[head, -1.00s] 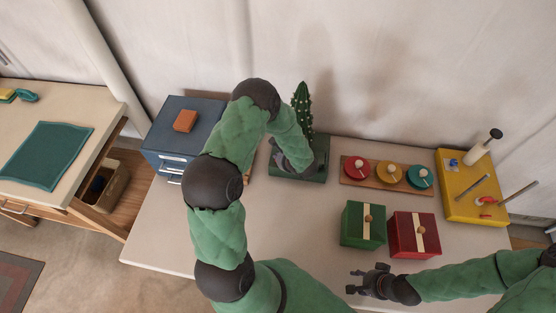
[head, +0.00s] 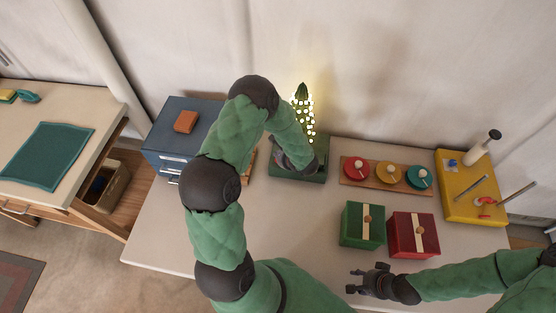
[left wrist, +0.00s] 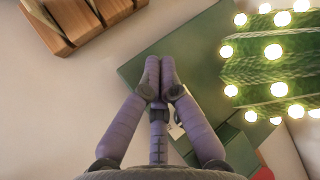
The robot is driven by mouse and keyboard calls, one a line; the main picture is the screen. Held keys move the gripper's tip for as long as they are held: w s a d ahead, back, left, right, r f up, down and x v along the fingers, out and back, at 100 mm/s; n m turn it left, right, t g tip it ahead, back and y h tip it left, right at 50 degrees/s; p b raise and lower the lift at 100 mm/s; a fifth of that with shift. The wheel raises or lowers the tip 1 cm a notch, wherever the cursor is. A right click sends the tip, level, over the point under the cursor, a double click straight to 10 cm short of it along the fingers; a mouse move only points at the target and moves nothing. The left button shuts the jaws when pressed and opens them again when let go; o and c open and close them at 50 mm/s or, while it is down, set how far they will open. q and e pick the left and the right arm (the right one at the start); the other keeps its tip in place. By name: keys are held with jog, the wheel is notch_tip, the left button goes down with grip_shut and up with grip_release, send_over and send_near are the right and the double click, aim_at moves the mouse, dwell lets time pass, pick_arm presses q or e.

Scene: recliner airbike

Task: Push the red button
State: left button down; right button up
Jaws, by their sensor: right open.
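A cactus lamp (head: 303,108) stands on a green base (head: 312,173) at the back of the table; its many bulbs glow, also in the left wrist view (left wrist: 272,55). My left gripper (left wrist: 153,78) is shut and empty, its fingertips together over the green base. In the head view my left arm hides part of the base and most of this gripper. No red button shows clearly on the base. A small red patch (left wrist: 264,173) is cut off at the bottom right of the wrist view; I cannot tell what it is. My right gripper (head: 364,282) is open and empty near the front edge.
Red, yellow and teal dials (head: 388,176) sit on a wooden board right of the cactus. Green (head: 352,226) and red (head: 402,236) boxes stand in front. A yellow board (head: 456,200) is at the right, a blue cabinet (head: 170,135) at the left.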

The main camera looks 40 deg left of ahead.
jog(key=shift+r+p, duration=1.05)
jog(key=shift+r, duration=0.1)
pick_arm(q)
notch_tip(320, 180, up, 6)
jog(key=shift+f, duration=0.1)
dwell(0.5)
